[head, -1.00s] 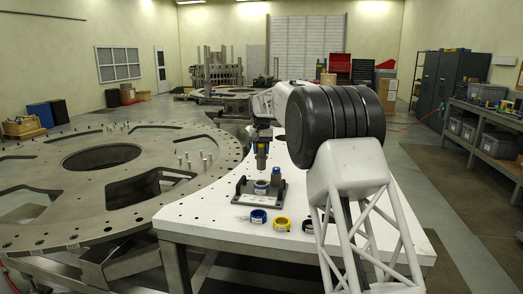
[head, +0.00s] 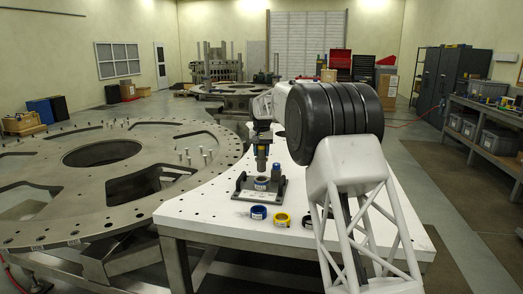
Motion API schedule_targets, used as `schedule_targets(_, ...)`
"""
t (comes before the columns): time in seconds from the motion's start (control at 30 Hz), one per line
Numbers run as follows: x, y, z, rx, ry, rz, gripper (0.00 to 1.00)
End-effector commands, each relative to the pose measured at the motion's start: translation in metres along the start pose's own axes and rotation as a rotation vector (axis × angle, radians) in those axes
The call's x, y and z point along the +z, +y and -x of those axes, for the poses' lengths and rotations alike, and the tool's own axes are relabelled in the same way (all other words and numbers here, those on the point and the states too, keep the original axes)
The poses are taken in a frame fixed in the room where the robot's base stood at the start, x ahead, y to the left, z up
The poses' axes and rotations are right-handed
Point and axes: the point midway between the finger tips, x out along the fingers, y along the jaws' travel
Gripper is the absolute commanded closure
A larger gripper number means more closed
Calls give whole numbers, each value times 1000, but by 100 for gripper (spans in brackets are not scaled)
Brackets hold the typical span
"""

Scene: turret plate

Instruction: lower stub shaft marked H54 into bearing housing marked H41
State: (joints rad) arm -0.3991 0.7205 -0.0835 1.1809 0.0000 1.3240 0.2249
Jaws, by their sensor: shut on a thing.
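My gripper (head: 262,151) points straight down over the grey fixture on the white table and is shut on a stub shaft (head: 261,166), of which only a small grey lower part shows. Just under it stands a round bearing housing (head: 262,184) with a pale label, on the dark grey fixture base (head: 243,196). The shaft is upright and right at the housing's top; I cannot tell whether its end is inside the bore. The markings are too small to read.
A blue-topped part (head: 277,170) stands close to the right of the housing. A blue ring (head: 258,213), a yellow ring (head: 281,219) and a dark ring (head: 307,222) lie in front on the white table (head: 205,207). A large turret plate (head: 95,205) is at left.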

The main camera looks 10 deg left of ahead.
Motion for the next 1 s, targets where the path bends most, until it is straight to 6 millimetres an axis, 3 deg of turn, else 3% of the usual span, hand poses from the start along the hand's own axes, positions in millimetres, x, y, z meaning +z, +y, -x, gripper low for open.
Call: schedule_targets(1.0,0,0,-33,0,1,0,100)
